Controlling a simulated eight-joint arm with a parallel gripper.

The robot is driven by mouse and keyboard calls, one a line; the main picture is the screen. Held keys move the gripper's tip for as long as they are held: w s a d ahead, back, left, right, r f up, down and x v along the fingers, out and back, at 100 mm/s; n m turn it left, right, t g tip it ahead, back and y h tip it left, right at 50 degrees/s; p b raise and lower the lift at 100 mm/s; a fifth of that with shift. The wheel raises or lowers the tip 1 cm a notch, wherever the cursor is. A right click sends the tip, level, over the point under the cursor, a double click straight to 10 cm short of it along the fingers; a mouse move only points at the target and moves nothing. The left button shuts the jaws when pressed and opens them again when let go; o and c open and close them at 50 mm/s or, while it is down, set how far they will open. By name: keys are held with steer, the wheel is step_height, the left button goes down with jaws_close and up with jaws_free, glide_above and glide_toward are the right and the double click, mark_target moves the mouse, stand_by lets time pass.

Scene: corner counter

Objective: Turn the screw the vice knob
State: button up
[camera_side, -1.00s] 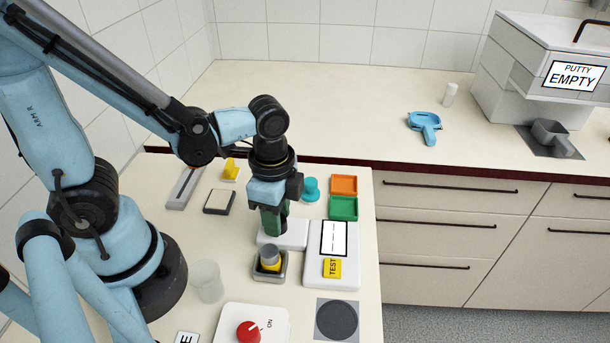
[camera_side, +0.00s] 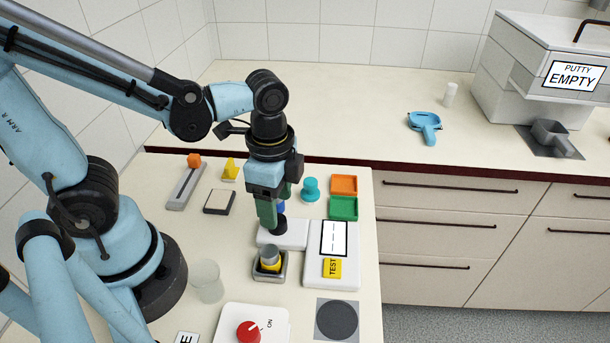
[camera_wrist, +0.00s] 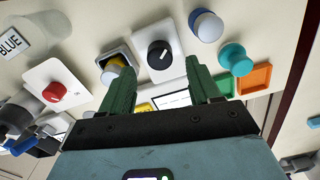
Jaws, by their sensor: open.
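No part labelled as a vice shows, and I cannot tell for sure which knob is the vice knob. A black round knob (camera_wrist: 153,52) with a white mark sits on a white plate (camera_wrist: 174,38). In the side view the black knob (camera_side: 280,224) is partly hidden by my gripper (camera_side: 275,209). My gripper is open and empty, with its green fingers above the plate. In the wrist view the knob lies just beyond the gap between the fingertips (camera_wrist: 161,72). I cannot tell whether they touch it.
A yellow-and-grey cylinder (camera_side: 270,261) stands in a square holder just in front. Nearby are a white TEST panel (camera_side: 312,270), a red dial (camera_side: 248,331), a teal knob (camera_side: 310,189), orange and green trays (camera_side: 344,217) and a clear cup (camera_side: 207,281). A blue-and-white cylinder (camera_wrist: 206,26) is close by.

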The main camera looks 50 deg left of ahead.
step_height(320, 180, up, 8)
steer(key=shift+r, duration=0.25)
stand_by(0.4)
steer(key=w+a+f+n+t, duration=0.1)
steer(key=w+a+n+t, duration=0.3)
steer(key=n, duration=0.7)
steer(key=a+t, duration=0.2)
steer(key=t, duration=0.1)
steer(key=shift+w, duration=0.35)
steer(key=shift+a+f, duration=0.1)
